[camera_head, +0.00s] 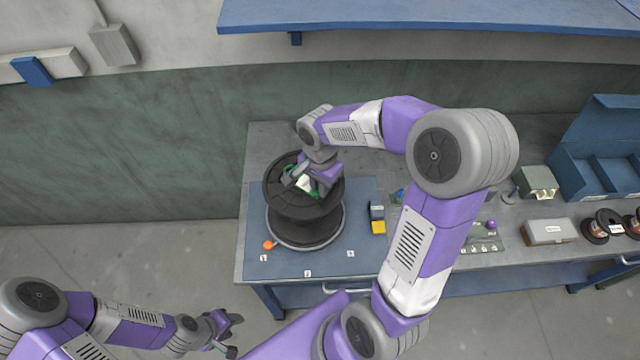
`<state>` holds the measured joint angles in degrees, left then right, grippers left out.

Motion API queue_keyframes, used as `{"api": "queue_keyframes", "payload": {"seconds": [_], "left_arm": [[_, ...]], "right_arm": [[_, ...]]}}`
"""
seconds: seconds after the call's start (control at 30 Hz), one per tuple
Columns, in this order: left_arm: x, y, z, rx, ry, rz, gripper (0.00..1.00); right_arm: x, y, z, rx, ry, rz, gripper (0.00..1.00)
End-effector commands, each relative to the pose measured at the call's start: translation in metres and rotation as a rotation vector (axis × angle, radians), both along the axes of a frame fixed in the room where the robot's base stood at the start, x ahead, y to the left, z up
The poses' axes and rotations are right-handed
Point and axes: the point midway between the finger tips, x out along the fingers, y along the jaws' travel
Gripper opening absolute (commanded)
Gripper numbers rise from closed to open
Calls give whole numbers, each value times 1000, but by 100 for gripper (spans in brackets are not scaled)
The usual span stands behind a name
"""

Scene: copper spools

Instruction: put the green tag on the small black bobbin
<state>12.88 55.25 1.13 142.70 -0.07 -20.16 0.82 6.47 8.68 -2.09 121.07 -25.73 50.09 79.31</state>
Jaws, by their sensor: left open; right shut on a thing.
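A black spool (275,198) with wide flanges stands upright on the blue mat at the left end of the bench. I cannot tell whether it is the small black bobbin. My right gripper (304,184) points down at its top and is shut on a green and white piece, which looks like the green tag (303,183). The fingers partly cover the tag, and I cannot tell whether it touches the spool. My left gripper (229,333) is open and empty, low in front of the bench.
Further right are a grey box (548,231), small spools (594,232) and a blue bin (605,165). The mat's front, with numbered labels, is mostly clear.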

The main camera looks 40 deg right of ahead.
Motion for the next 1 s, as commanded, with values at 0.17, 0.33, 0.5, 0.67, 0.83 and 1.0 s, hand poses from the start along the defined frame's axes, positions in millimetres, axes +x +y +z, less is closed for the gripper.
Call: {"api": "queue_keyframes", "payload": {"seconds": [0.17, 0.33, 0.5, 0.67, 0.83, 1.0], "left_arm": [[0, 0, -5, 0, 0, 0, 46], [0, 0, -3, 0, 0, 0, 46], [0, 0, -3, 0, 0, 0, 46], [0, 0, -1, 0, 0, 0, 46], [0, 0, 3, 0, 0, 0, 46], [0, 0, 7, 0, 0, 0, 46]], "right_arm": [[0, 0, -4, 0, 0, 0, 17], [0, 0, -3, 0, 0, 0, 41], [0, 0, -3, 0, 0, 0, 41], [0, 0, 0, 0, 0, 0, 41], [1, 0, 22, -2, -4, 0, 41], [1, 0, 61, -1, -7, 0, 41]]}}
